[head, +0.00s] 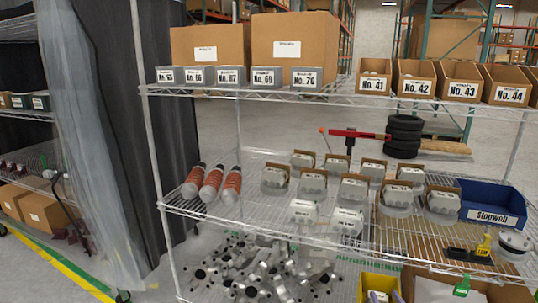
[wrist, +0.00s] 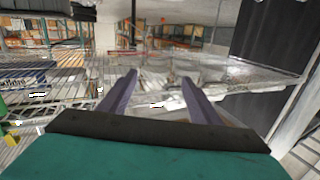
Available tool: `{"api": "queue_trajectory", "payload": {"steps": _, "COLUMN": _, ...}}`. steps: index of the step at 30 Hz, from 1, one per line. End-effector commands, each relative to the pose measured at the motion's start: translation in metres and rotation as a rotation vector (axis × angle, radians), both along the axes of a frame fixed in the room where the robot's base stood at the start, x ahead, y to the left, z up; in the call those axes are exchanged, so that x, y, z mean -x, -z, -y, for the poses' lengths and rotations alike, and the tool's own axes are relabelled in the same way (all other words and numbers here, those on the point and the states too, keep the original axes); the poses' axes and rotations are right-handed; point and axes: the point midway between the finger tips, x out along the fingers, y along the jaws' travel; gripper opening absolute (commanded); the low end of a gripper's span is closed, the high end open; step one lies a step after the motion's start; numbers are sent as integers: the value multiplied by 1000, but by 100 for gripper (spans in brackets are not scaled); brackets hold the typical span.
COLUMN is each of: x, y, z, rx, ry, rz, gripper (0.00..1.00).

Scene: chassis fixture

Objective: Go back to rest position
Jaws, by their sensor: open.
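My gripper (wrist: 160,80) shows in the wrist view, its two purple-grey fingers spread apart and nothing visible between them. Its dark palm edge and teal body fill the bottom of that view. Past the fingertips is a wire shelf with pale, blurred items on it. Whether the fingers touch any of them I cannot tell. In the head view neither my gripper nor my arm can be made out.
The head view shows a wire rack (head: 320,97) with labelled boxes above. Orange-labelled bottles (head: 212,183), white parts in brown cartons (head: 354,187) and a blue Stopwoll bin (head: 491,203) stand on its middle shelf. Metal parts (head: 265,270) lie below. A dark curtain (head: 150,120) hangs left.

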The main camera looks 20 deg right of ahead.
Motion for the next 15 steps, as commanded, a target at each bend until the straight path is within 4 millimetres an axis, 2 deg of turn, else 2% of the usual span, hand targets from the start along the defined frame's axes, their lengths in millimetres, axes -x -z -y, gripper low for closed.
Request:
{"api": "queue_trajectory", "payload": {"steps": 1, "x": -11, "y": 6, "z": -14, "rx": -9, "ry": -22, "rz": -1, "gripper": 57}}
{"api": "queue_trajectory", "payload": {"steps": 6, "x": -40, "y": 22, "z": -54, "rx": -42, "ry": -70, "rz": -12, "gripper": 57}}
{"api": "queue_trajectory", "payload": {"steps": 15, "x": -80, "y": 57, "z": -119, "rx": -95, "ry": -114, "rz": -66, "gripper": 57}}
